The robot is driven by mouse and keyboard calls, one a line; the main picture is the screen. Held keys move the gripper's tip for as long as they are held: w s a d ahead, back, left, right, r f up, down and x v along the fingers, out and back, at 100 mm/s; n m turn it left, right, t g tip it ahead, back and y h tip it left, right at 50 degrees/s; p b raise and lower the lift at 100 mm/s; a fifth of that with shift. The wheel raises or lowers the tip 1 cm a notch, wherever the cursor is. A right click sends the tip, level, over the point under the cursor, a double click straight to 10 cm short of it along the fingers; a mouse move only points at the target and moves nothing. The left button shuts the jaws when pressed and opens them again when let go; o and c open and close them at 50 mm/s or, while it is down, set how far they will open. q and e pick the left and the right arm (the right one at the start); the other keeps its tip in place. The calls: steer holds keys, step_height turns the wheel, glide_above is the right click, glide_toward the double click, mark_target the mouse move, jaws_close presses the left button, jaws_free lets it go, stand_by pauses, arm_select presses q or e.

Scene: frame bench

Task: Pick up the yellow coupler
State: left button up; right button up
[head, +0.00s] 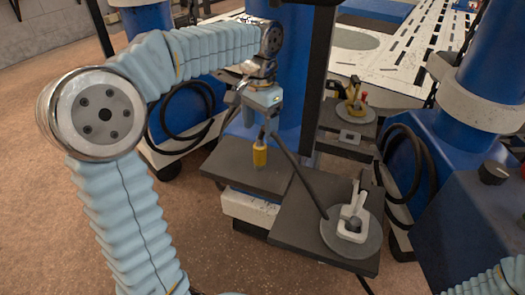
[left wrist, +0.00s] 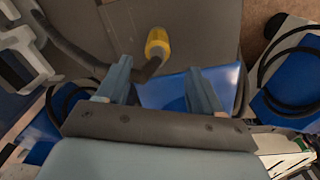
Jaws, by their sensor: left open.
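The yellow coupler (head: 260,157) is a small yellow cylinder with a dark upper end, roughly upright over the dark grey plate at the blue column. I cannot tell whether it touches the plate. A dark hose (head: 300,175) runs beside it, down to the right. My left gripper (head: 264,107) is open above the coupler. In the left wrist view the coupler (left wrist: 158,42) and the hose (left wrist: 85,58) show beyond the two spread fingers of the gripper (left wrist: 160,80). The coupler is apart from both fingers. My right gripper is not in view.
The grey plate (head: 220,162) and a lower right plate (head: 290,225) jut from the blue column. A white toggle clamp (head: 352,215) stands on a round disc there. Blue machines with black cables flank the bench.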

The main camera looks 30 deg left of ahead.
mark_target(260, 145)
arm_select(q)
step_height(260, 145, down, 9)
steer(key=shift+s+d+f+b, duration=0.1)
steer(key=shift+s+d+b, duration=0.05)
steer(key=shift+b, duration=0.6)
jaws_close()
